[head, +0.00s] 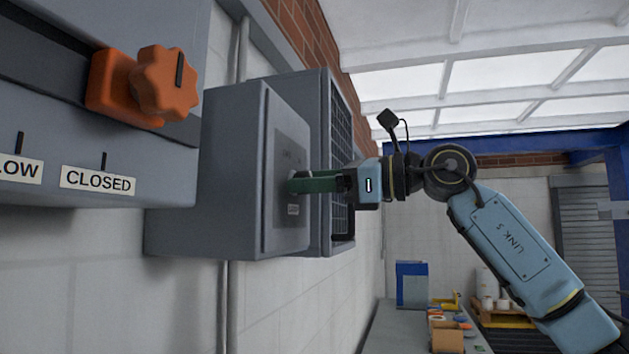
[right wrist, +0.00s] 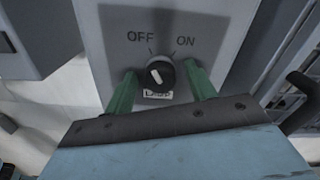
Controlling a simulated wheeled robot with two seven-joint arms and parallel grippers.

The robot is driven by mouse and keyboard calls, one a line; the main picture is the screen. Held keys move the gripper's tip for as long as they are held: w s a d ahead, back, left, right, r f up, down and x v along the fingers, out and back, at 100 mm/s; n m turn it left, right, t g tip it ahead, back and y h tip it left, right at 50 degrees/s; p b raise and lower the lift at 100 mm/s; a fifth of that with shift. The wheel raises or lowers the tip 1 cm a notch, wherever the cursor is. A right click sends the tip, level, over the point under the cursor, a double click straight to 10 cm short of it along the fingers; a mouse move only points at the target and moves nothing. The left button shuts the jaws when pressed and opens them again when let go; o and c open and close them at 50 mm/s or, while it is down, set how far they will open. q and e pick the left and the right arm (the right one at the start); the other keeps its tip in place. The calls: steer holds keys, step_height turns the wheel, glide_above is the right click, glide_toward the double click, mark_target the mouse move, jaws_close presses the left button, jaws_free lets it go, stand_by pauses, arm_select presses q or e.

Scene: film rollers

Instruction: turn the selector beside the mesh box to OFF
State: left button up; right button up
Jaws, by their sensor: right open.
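The selector (right wrist: 160,72) is a round black knob with a pale mark, on a grey panel (right wrist: 215,20) lettered OFF at upper left and ON at upper right. Its mark looks slanted, but I cannot tell surely which word it points to. My right gripper (right wrist: 160,78) is open, with one green finger on each side of the knob; I see gaps and no clear contact. In the head view my right gripper (head: 293,183) reaches the panel's face and hides the knob. The mesh box (head: 341,120) stands just beyond the panel. My left gripper is out of view.
An orange star-shaped knob (head: 165,85) sits on a nearer grey box, above a CLOSED label (head: 98,181). A bench (head: 395,330) with a blue box (head: 411,285) and small items runs along the wall below. The space right of the panel is open.

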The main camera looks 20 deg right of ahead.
steer(key=b+v, duration=0.3)
steer(key=v, duration=1)
steer(key=shift+s, duration=0.2)
steer(key=shift+d, duration=0.15)
